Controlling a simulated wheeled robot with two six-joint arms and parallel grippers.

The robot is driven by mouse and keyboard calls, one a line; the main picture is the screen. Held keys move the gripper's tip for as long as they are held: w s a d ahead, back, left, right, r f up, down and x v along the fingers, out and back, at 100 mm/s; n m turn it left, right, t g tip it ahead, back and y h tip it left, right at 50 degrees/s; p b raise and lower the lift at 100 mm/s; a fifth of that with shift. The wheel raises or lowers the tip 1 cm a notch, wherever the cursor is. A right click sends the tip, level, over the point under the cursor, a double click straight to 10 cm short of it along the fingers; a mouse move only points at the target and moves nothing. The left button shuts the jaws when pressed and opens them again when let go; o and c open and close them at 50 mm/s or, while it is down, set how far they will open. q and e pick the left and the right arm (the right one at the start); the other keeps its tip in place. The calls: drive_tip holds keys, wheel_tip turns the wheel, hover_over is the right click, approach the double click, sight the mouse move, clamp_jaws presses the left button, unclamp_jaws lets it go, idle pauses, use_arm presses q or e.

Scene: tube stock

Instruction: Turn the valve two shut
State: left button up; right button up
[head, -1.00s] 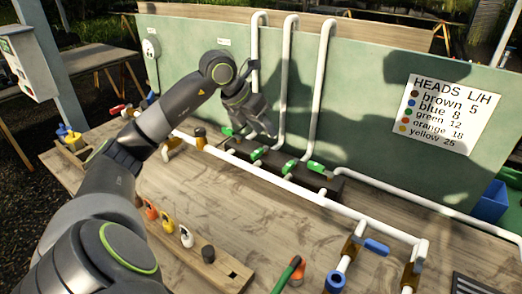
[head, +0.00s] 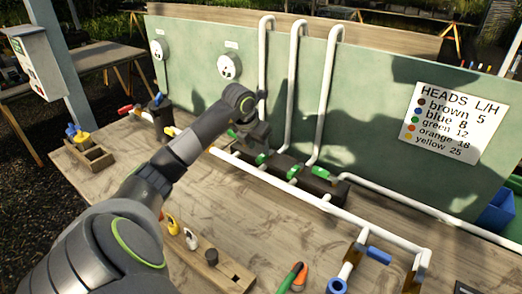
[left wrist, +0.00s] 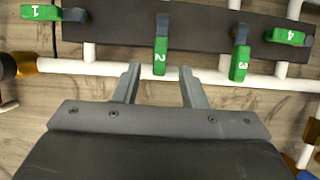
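The valve two handle (left wrist: 160,55) is green with a white 2 on it. In the left wrist view it points from the dark manifold block (left wrist: 200,35) down toward the long white pipe (left wrist: 75,67). In the head view valve two (head: 262,158) shows just below my left gripper (head: 250,138). In the wrist view my left gripper (left wrist: 160,85) is open and empty. Its two fingertips are apart, just short of the handle, which lies in line with the gap between them. In the head view the fingertips cannot be made out. My right gripper is not in view.
Valve one (left wrist: 40,12) and valve four (left wrist: 285,36) lie along the block; valve three (left wrist: 240,55) points nearly like valve two. White risers (head: 293,90) stand against the green board (head: 380,70). A wooden rack (head: 215,265) lies nearer me.

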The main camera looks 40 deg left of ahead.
sight(262, 155)
use_arm(q)
drive_tip(key=shift+x, duration=2.35)
drive_tip(key=shift+r, duration=0.1)
clamp_jaws()
